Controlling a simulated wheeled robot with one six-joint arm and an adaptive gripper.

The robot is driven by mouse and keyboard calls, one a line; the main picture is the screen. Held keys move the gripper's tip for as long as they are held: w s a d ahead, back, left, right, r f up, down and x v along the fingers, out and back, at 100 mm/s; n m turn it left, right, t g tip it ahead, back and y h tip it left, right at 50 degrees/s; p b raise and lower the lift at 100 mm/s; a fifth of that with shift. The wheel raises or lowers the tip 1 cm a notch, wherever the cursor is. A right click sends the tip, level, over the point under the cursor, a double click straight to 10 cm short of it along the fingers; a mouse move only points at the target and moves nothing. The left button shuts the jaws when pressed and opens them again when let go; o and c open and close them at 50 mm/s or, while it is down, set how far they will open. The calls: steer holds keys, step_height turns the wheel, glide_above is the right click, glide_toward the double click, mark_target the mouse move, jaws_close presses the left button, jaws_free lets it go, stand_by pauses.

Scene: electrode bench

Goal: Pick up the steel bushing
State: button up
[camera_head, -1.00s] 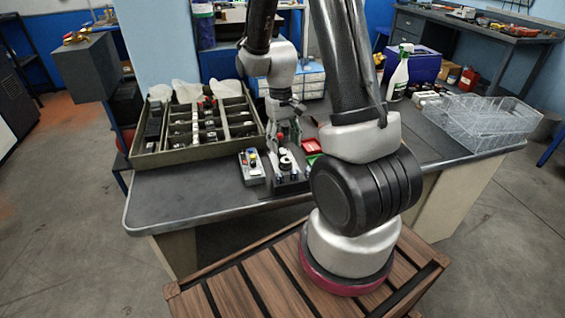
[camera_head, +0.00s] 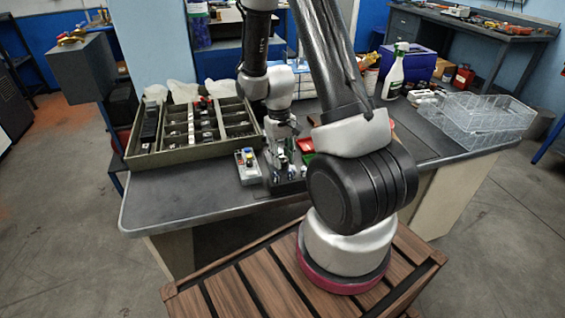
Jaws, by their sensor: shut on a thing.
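My gripper (camera_head: 283,150) is low over the dark fixture block (camera_head: 288,187) near the front of the bench, in the head view. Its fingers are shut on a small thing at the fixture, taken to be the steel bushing. The fingers and the small parts around them largely hide it, and its outline is too small to make out. I cannot tell whether it still touches the fixture. Several small pale and dark parts stand on the fixture around the fingertips.
A small grey box with coloured buttons (camera_head: 247,167) stands just left of the fixture. A large compartment tray (camera_head: 185,157) fills the bench's left. A red bin (camera_head: 306,145) is close to my arm's right. Clear trays (camera_head: 478,121) and a spray bottle (camera_head: 396,72) stand right. The front left bench is bare.

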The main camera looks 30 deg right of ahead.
steer(key=shift+r, duration=0.1)
step_height(320, 180, up, 10)
stand_by(0.5)
